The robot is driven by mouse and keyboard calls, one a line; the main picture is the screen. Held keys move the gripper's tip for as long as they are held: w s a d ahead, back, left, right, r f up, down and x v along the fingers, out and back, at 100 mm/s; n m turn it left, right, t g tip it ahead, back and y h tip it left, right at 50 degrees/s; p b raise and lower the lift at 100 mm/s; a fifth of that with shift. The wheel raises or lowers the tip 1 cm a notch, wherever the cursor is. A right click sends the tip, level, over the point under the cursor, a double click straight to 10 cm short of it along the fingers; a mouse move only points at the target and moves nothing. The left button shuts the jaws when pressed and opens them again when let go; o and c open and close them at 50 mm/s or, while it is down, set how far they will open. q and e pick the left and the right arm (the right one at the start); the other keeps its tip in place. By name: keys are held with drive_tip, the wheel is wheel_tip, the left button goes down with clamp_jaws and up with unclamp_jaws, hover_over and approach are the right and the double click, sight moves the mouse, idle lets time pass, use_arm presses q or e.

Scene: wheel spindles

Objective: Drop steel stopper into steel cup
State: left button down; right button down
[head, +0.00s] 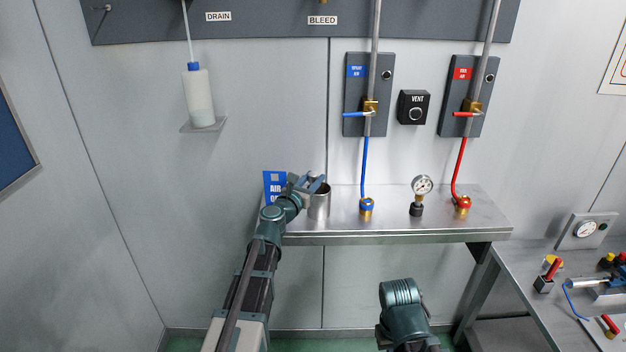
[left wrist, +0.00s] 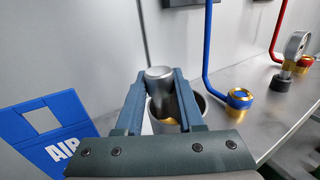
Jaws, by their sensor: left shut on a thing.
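My left gripper (head: 314,183) is at the top of the steel cup (head: 320,206), which stands upright at the left part of the metal shelf. In the left wrist view, my left gripper (left wrist: 160,80) is shut on the steel stopper (left wrist: 158,76), a grey cylinder with a rounded top and a gold-coloured patch lower down. The stopper overlaps the mouth of the steel cup (left wrist: 214,108) in that view. Its lower end is partly hidden, so I cannot tell how far it is inside the cup. My right arm shows at the bottom of the head view, but its gripper does not.
A blue AIR sign (head: 272,184) stands left of the cup. Right of the cup on the shelf (head: 390,228) are a blue hose fitting (head: 366,207), a gauge (head: 421,186) and a red hose fitting (head: 463,203). A side bench at right holds tools.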

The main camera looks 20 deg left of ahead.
use_arm(q)
drive_tip(key=shift+f+b, duration=0.4)
drive_tip(key=shift+f, duration=0.35)
drive_tip(key=shift+r, duration=0.1)
drive_tip(key=shift+c, duration=2.2)
unclamp_jaws()
drive_tip(key=s+a, duration=0.2)
drive_tip(key=s, duration=1.1)
drive_tip(key=shift+s+a, duration=0.3)
